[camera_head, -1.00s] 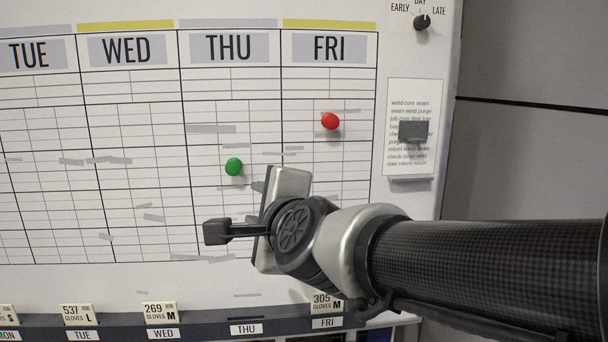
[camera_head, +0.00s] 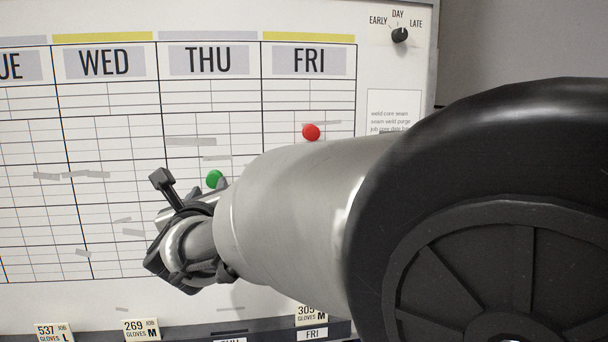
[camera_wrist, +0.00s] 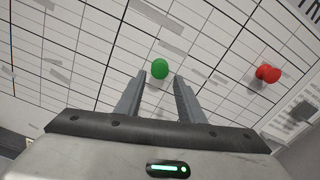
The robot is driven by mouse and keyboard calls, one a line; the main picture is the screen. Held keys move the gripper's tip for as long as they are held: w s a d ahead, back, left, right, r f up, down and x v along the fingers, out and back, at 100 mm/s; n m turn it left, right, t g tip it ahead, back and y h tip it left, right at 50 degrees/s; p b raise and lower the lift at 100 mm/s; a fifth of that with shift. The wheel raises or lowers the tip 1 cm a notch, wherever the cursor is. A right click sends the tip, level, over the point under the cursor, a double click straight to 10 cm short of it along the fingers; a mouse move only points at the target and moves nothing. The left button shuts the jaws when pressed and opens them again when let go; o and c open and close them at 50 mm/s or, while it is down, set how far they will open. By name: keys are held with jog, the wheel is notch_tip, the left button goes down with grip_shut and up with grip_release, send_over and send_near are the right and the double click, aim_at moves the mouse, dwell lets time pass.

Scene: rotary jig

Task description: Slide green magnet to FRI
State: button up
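The green magnet (camera_head: 214,179) is on the whiteboard (camera_head: 110,255) in the THU column, partly behind my arm in the head view. In the wrist view the green magnet (camera_wrist: 160,69) shows just beyond and between my two fingertips. My gripper (camera_wrist: 160,78) is open, with a clear gap between its fingers and nothing held. The FRI heading (camera_head: 309,61) is at the top of the column to the right of THU.
A red magnet (camera_head: 311,132) is in the FRI column; it also shows at right in the wrist view (camera_wrist: 268,74). A dial (camera_head: 399,35) and a paper sheet (camera_head: 394,110) are on the board's right side. Job cards (camera_head: 141,329) stand along the bottom ledge. Grey strips mark the grid.

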aim_at(214, 181)
jog(key=p+x, duration=0.1)
jog(key=x, duration=0.5)
jog(key=shift+w+a, duration=0.15)
jog(key=shift+w, duration=0.2)
grip_shut()
